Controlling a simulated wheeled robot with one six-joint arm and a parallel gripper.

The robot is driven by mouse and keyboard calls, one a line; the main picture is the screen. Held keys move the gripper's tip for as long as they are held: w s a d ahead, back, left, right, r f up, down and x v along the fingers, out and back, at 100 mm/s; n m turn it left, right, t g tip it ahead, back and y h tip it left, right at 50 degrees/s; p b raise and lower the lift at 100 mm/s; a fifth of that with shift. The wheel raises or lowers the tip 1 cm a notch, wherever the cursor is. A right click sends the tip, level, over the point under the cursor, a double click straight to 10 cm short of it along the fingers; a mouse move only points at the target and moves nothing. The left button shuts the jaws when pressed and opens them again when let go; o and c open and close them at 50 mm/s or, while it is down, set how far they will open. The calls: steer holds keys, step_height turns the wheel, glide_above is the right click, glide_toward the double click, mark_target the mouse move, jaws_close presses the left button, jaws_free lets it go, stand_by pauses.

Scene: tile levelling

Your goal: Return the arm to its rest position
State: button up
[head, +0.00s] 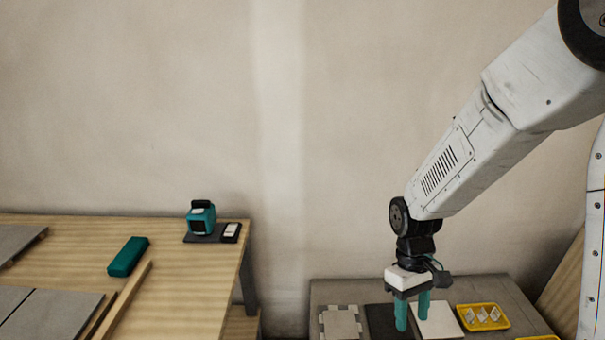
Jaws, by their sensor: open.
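My white arm comes in from the upper right and reaches down to the lower right of the head view. My gripper (413,312) points downward with its two teal fingers spread apart and nothing visible between them. It is over a grey table (340,293), in front of a dark square tile (382,322) and a white tile (440,322). I cannot tell whether the fingertips touch anything.
A yellow tray (482,317) with small pale pieces sits right of my gripper, and a grey-and-white patterned tile (340,323) sits left. A wooden workbench (190,280) at left holds a teal device (201,217), a teal block (128,257) and grey tiles (50,313). A gap separates the tables.

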steer(key=s+d+r+m+t, duration=0.2)
steer(key=s+r, duration=0.5)
steer(key=r, duration=0.4)
steer(key=s+d+r+m+t, duration=0.2)
steer(key=s+r+m+t, duration=0.1)
steer(key=s+r, duration=0.5)
step_height(320, 180, up, 3)
steer(key=shift+r+t+y, duration=0.15)
steer(key=shift+t+y, duration=0.15)
